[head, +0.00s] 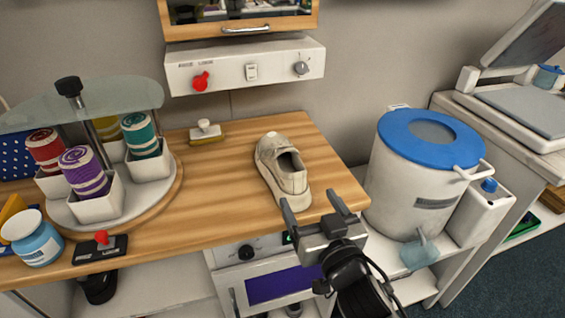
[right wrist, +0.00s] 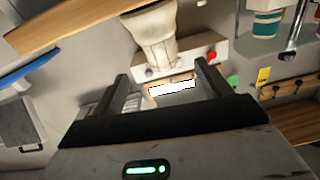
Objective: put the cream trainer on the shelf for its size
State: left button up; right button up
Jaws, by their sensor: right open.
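The cream trainer (head: 282,165) stands upright on the wooden bench top (head: 225,200), heel towards me near the front edge. My right gripper (head: 315,207) is open and empty, just in front of the heel and apart from it as far as I can tell. In the right wrist view the trainer (right wrist: 155,35) shows beyond the open fingers (right wrist: 163,78), at the top of the picture. My left gripper is not in view. I cannot make out any size-marked shelf.
A carousel with thread spools (head: 88,170) stands at left, with a blue jar (head: 32,238) and red-knobbed switch (head: 101,246) in front. A brush (head: 205,132) lies behind. A white drum with blue lid (head: 425,170) stands right. Bench room is free left of the trainer.

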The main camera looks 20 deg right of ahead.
jog(key=p, duration=0.1)
send_near(292, 171)
jog(key=w+r, duration=0.1)
jog(key=w, duration=0.1)
jog(key=w+a+r, duration=0.1)
jog(key=w, duration=0.1)
jog(key=w+a+r, duration=0.1)
jog(key=w, duration=0.1)
jog(key=shift+w+r, duration=0.15)
jog(key=shift+r, duration=0.05)
jog(key=c, duration=1.3)
notch_tip(292, 171, up, 10)
jog(key=p, duration=0.2)
jog(key=shift+m+h, duration=0.3)
jog(key=shift+h, duration=0.2)
jog(key=s+d+f, duration=0.1)
jog(key=s, duration=0.4)
jog(key=s+d+f, duration=0.1)
jog(key=s, duration=0.4)
jog(key=s+d+f, duration=0.1)
jog(key=s+f, duration=0.1)
jog(key=s, duration=0.3)
jog(key=shift+s+d+f, duration=0.1)
jog(key=shift+s+d, duration=0.05)
jog(key=shift+s, duration=0.2)
